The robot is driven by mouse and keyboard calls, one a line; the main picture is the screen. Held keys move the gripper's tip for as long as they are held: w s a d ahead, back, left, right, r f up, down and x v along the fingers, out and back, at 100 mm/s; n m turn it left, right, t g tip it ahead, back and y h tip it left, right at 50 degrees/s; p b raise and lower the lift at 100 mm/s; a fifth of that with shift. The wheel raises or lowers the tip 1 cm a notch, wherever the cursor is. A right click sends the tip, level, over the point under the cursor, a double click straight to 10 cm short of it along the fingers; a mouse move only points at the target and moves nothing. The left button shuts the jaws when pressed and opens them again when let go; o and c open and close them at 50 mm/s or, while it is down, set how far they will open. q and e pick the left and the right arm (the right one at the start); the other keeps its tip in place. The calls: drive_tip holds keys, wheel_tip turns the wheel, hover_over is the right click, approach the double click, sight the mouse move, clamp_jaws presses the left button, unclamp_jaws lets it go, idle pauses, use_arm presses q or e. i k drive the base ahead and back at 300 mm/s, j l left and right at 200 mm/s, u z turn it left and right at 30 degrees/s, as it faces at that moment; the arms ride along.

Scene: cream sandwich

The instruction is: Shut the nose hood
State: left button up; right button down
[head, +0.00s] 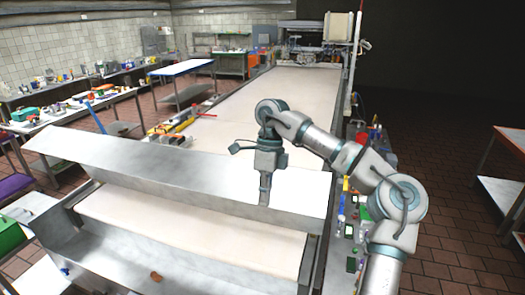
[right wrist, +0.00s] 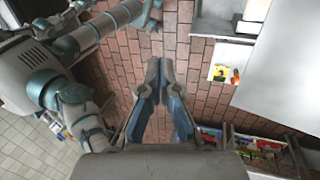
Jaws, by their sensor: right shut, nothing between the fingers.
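The nose hood (head: 150,165) is a long bent sheet of bright metal lying across the near end of the conveyor in the head view. It stands tilted up, and the cream belt end (head: 190,228) shows uncovered in front of it. My right gripper (head: 265,200) points down at the hood's right part, its fingers overlapping the sheet in the picture; I cannot tell whether they touch it. In the right wrist view the right gripper's fingers (right wrist: 160,72) are together with nothing between them. My left gripper does not show.
The long conveyor belt (head: 245,110) runs back to a machine (head: 315,50). Side tables with tools (head: 70,112) stand at left. A panel with buttons (head: 350,235) lies along the right side. A metal trough (head: 150,268) is at the front. Brick floor is open at right.

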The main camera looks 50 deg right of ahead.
sight(224, 185)
drive_tip(key=i+l, duration=0.2)
drive_tip(key=l, duration=0.2)
drive_tip(key=i+l, duration=0.25)
drive_tip(key=l, duration=0.15)
drive_tip(key=i+l, duration=0.2)
drive_tip(key=l, duration=0.2)
drive_tip(key=i+l, duration=0.2)
drive_tip(key=l, duration=0.25)
